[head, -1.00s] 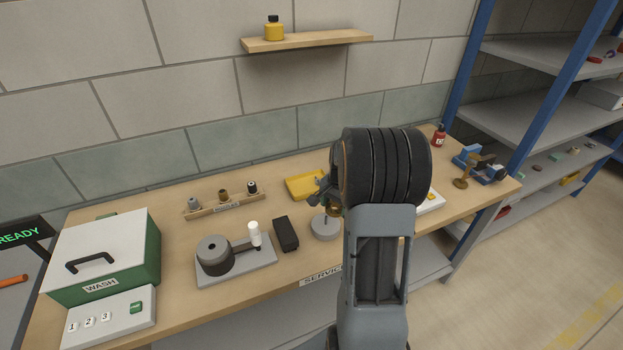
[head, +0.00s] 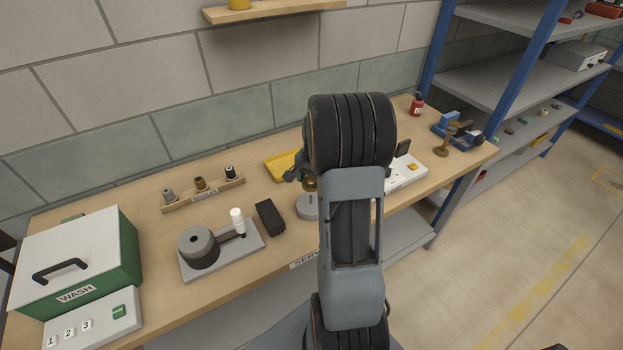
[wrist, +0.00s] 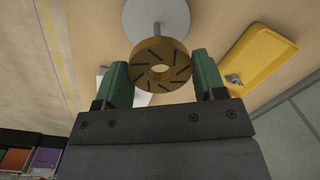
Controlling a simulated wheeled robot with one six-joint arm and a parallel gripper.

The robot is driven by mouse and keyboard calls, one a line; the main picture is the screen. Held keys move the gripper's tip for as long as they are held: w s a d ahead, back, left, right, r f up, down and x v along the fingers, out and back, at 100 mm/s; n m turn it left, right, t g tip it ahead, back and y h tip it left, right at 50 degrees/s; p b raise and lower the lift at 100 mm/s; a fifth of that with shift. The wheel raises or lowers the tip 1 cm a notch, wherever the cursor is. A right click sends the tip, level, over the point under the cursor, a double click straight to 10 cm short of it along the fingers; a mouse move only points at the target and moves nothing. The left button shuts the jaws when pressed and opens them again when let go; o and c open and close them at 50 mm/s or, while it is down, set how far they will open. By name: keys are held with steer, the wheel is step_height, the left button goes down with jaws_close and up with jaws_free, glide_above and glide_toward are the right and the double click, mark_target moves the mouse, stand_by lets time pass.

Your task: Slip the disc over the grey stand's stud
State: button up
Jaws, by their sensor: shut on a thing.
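The brass-coloured slotted disc (wrist: 173,52) is between the green fingertips of my gripper (wrist: 162,80), which is shut on it. Its centre hole shows pale and empty in the wrist view. The grey stand (wrist: 140,17) is a round base, and its thin stud (wrist: 157,31) runs up to the disc's edge in the picture. The stud's tip is hidden there, and I cannot tell whether it touches. In the head view my arm covers most of my gripper (head: 297,171); a bit of the disc (head: 310,185) shows above the stand (head: 306,208).
A yellow tray (head: 281,166) lies behind the stand, and a black block (head: 269,217) is left of it. Further left are a grey fixture (head: 215,262), a rack of small parts (head: 203,193) and the green wash box (head: 120,250). A white panel (head: 405,175) is to the right.

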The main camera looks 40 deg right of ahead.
steer(key=shift+f+b, duration=2.55)
steer(key=shift+f, duration=1.15)
steer(key=o, duration=1.1)
steer(key=shift+r, duration=0.15)
steer(key=r, duration=0.9)
steer(key=d+r, duration=0.1)
steer(key=r, duration=0.3)
steer(key=shift+s+r+b, duration=0.25)
steer(key=shift+s+b, duration=0.05)
steer(key=shift+b, duration=0.1)
